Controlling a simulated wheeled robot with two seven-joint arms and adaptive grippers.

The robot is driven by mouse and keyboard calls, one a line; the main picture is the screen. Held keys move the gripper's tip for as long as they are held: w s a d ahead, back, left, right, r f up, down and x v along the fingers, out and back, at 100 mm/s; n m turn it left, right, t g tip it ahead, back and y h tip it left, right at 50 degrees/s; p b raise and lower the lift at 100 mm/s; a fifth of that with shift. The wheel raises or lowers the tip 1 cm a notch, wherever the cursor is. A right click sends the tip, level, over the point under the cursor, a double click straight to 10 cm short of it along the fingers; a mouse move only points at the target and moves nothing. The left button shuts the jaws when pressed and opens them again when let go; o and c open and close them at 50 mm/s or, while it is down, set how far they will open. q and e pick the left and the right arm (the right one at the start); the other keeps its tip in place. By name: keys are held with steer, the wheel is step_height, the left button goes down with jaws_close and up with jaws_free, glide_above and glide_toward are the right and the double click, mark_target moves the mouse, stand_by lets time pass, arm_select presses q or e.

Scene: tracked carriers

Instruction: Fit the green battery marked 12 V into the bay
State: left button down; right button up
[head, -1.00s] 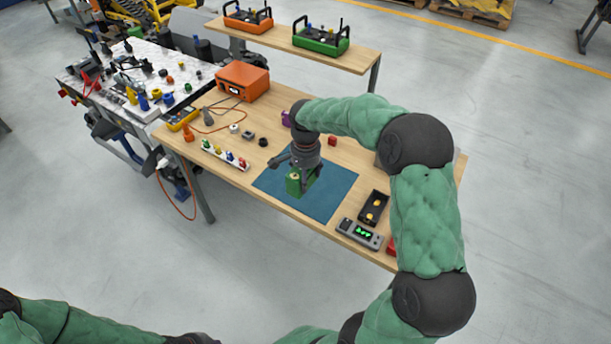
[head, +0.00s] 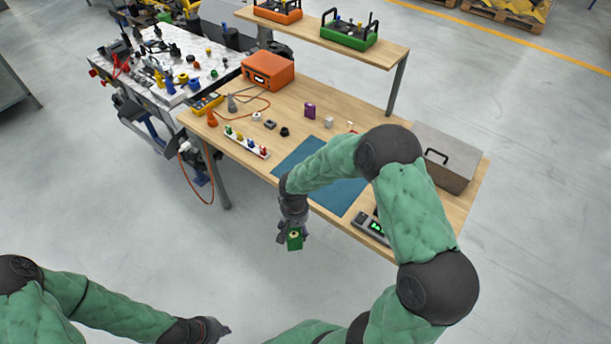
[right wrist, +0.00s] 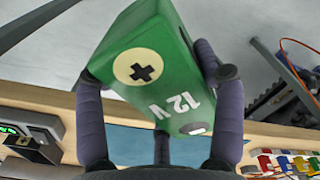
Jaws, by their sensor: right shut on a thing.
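My right gripper (head: 290,228) is shut on the green battery (head: 294,241), in front of the table's near edge in the head view. In the right wrist view the battery (right wrist: 150,65) is tilted between the dark fingers. Its face shows "12 V" and a plus sign in a pale circle. My left gripper (head: 222,329) is low at the bottom of the head view, away from the table and small; its jaw opening is unclear. I cannot make out the bay for certain; my right arm covers part of the table.
A blue mat (head: 299,157) lies on the table (head: 352,110), partly under my arm. A tester with a green display (head: 370,228) is at the near edge. A grey box (head: 447,152) stands right, a white rack of coloured pieces (head: 246,145) left, an orange case (head: 268,72) behind.

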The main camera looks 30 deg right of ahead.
steer(key=s+a+f+n, duration=0.1)
steer(key=a+f+n, duration=0.3)
steer(key=a+f, duration=0.1)
steer(key=shift+s+f, duration=0.2)
steer(key=shift+f, duration=0.5)
steer(key=shift+w+a, duration=0.1)
steer(key=shift+w, duration=0.05)
